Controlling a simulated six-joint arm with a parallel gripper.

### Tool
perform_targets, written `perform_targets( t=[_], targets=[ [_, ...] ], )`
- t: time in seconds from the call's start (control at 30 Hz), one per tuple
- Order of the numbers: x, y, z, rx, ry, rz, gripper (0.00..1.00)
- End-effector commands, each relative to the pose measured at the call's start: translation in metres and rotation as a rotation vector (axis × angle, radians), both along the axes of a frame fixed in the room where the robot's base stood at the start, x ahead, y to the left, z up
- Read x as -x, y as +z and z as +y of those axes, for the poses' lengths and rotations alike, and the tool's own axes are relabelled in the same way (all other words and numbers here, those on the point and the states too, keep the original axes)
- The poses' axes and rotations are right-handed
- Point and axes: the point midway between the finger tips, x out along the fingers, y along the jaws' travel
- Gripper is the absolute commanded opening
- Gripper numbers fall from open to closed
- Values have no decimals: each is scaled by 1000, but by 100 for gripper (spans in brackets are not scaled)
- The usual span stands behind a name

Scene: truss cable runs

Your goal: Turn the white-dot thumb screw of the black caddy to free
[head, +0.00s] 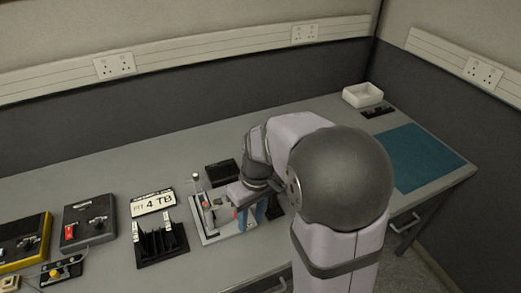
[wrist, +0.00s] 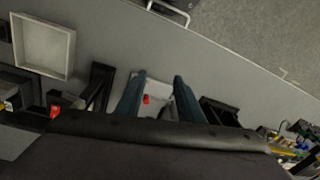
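My gripper (head: 251,216) is low over a pale fixture plate (head: 212,238) on the bench. In the wrist view its two blue-grey fingers (wrist: 159,78) stand apart, with a clear gap between them. A small red part (wrist: 147,99) shows in that gap over a white surface; I see no contact with it. In the head view the fixture carries grey and red parts and an upright post with a pale knob (head: 195,177). I cannot tell which part is the black caddy, and the white-dot thumb screw cannot be made out. My arm hides part of the fixture.
A black slotted rack (head: 162,246) and a "FIT 4 TB" sign (head: 153,202) stand left of the fixture. A black box (head: 222,171) is behind it. Grey (head: 90,220) and yellow-edged (head: 24,240) units are further left.

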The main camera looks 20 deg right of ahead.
Motion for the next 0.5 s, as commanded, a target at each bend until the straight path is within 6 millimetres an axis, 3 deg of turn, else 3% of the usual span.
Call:
perform_targets(
  t=[0.03,0.2,0.4,0.5],
  targets=[
    [-22,13,-10,-18,39,-11,34],
    [-85,37,-41,-75,214,-74,34],
    [-145,57,-86,-122,425,-181,34],
    [-166,64,-107,-134,518,-234,34]
  ],
)
